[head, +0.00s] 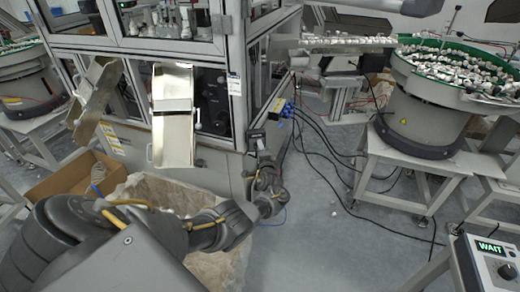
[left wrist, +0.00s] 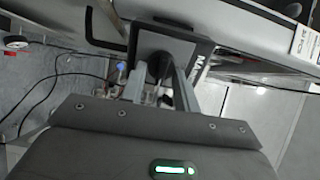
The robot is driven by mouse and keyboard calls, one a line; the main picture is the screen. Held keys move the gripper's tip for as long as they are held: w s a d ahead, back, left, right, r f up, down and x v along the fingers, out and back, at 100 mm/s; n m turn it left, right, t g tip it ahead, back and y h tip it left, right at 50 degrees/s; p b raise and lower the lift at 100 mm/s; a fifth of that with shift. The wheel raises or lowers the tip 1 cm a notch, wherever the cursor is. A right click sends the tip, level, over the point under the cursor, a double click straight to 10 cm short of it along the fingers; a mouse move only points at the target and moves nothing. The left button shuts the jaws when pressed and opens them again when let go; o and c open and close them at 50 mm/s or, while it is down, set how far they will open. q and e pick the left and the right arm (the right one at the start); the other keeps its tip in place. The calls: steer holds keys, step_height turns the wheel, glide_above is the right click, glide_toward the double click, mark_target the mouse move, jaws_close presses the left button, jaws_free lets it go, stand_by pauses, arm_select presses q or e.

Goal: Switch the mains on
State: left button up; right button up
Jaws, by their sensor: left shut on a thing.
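The mains switch is a small dark box (head: 256,138) on the front corner post of the machine cabinet. In the left wrist view the switch box (left wrist: 172,43) shows close up, with part of a "MAINS" label at its right. Its dark knob (left wrist: 158,67) sits between the two fingers of my left gripper (left wrist: 160,82). The fingers are shut on the knob. In the head view my left gripper (head: 260,160) reaches up to the box from below, and its fingertips are too small to make out. Which way the knob is turned is hard to tell. My right gripper is not in view.
A cardboard box (head: 70,176) and a large bin (head: 215,268) stand below the metal chutes (head: 173,120). A bowl feeder (head: 425,110) with white caps stands at right. Cables (head: 335,165) lie on the floor. A panel reading "WAIT" (head: 490,250) is at lower right.

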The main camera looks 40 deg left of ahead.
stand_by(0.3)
arm_select(q)
steer(key=o, duration=1)
steer(key=p+v, duration=0.2)
steer(key=v, duration=0.8)
steer(key=shift+s+d+p, duration=0.25)
steer(key=shift+d+p, duration=0.05)
